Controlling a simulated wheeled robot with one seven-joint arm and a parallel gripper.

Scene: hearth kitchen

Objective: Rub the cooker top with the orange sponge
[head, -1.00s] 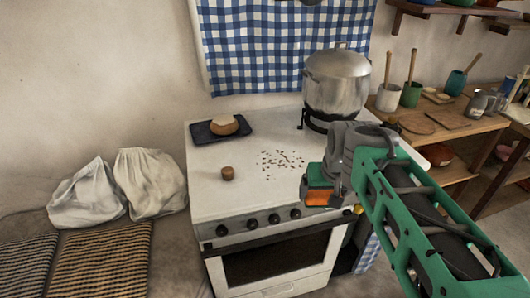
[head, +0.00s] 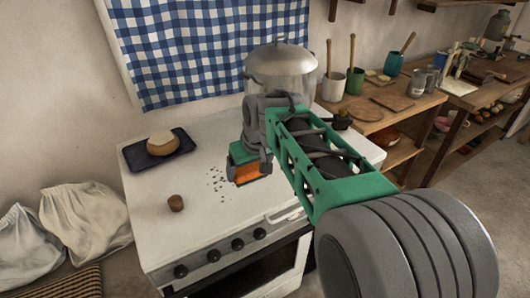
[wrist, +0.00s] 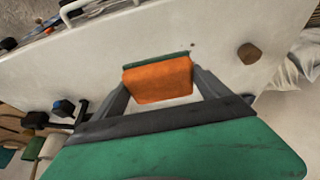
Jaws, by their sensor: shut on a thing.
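The orange sponge (head: 246,173), with a green layer on one side, is held between the fingers of my gripper (head: 250,163). In the wrist view the sponge (wrist: 158,80) sits between both fingertips of my gripper (wrist: 160,85). The white cooker top (head: 200,215) lies under the sponge; I cannot tell whether they touch. Dark crumbs (head: 218,183) lie on the cooker top just left of the sponge, and part of the patch may be hidden behind it.
A dark tray (head: 134,158) with a round pale-topped thing (head: 162,145) sits at the cooker's back left. A small brown knob-like piece (head: 176,203) stands near the front left. A big metal pot (head: 280,70) stands behind my gripper.

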